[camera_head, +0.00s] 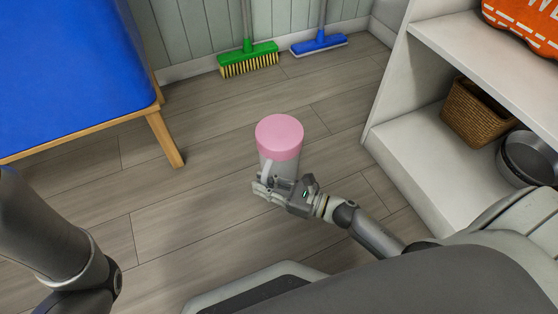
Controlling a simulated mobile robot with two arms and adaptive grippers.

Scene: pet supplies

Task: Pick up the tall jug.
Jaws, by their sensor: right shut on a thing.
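The tall jug (279,139) has a round pink lid and a pale, clear-looking body below it. It is near the middle of the head view, over the wooden floor, with no support visible under it. My right gripper (270,187) is shut on the jug's body, below the lid. The gripper hides the lower part of the jug. My left arm comes in at the lower left, but its gripper is out of view.
A blue-topped wooden table (75,70) stands at the upper left. A white shelf unit (410,150) on the right holds a wicker basket (478,112) and metal bowls (528,158). A green broom (248,59) and a blue brush (319,43) stand by the back wall.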

